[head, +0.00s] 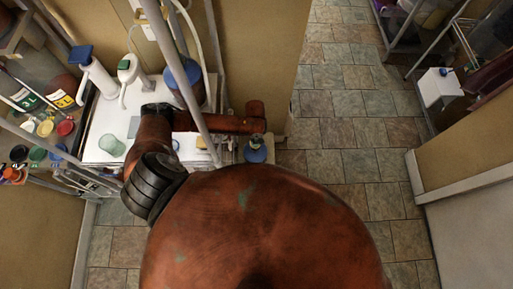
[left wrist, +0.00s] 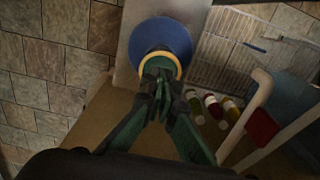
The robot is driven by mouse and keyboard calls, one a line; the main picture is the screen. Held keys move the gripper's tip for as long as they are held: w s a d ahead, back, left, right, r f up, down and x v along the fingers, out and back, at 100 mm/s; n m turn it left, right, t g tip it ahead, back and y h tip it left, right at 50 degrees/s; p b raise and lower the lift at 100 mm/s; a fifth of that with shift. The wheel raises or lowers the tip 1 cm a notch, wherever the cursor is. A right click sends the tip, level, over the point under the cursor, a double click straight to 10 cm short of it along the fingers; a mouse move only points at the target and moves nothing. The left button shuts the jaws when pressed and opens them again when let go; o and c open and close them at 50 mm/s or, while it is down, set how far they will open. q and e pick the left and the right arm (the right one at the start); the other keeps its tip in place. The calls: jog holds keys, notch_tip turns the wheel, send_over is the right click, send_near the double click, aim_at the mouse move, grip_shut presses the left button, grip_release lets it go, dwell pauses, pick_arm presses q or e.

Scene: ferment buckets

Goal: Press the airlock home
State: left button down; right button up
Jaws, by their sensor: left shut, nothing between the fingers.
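In the left wrist view my left gripper (left wrist: 160,88) is shut and empty, with its green fingers pointing at a round blue lid (left wrist: 162,36). A yellow ring (left wrist: 176,60) and a dark green round part show around and behind the fingertips. The airlock cannot be told apart from these parts. Whether the fingertips touch anything is unclear. In the head view the blue-topped vessel (head: 256,154) stands at the right end of the white bench, below the end of my left arm. My right gripper is in neither view.
A slanting grey pole (head: 190,85) crosses near my arm. Tiled floor (head: 345,125) lies open to the right.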

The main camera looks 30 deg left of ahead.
pick_arm(q)
jog(key=shift+f+b, duration=0.7)
jog(key=shift+f, duration=1.25)
jog(key=shift+s+f+p, duration=0.1)
jog(key=shift+s+p, duration=0.05)
jog(key=shift+p, duration=0.55)
dwell(1.8)
jog(key=shift+s+f, duration=0.15)
dwell(0.8)
jog(key=shift+r+p, duration=0.25)
jog(key=shift+p, duration=0.5)
jog(key=shift+w+r, duration=0.25)
notch_tip(320, 180, up, 9)
jog(key=p, duration=1.1)
jog(key=shift+r, duration=0.2)
dwell(0.6)
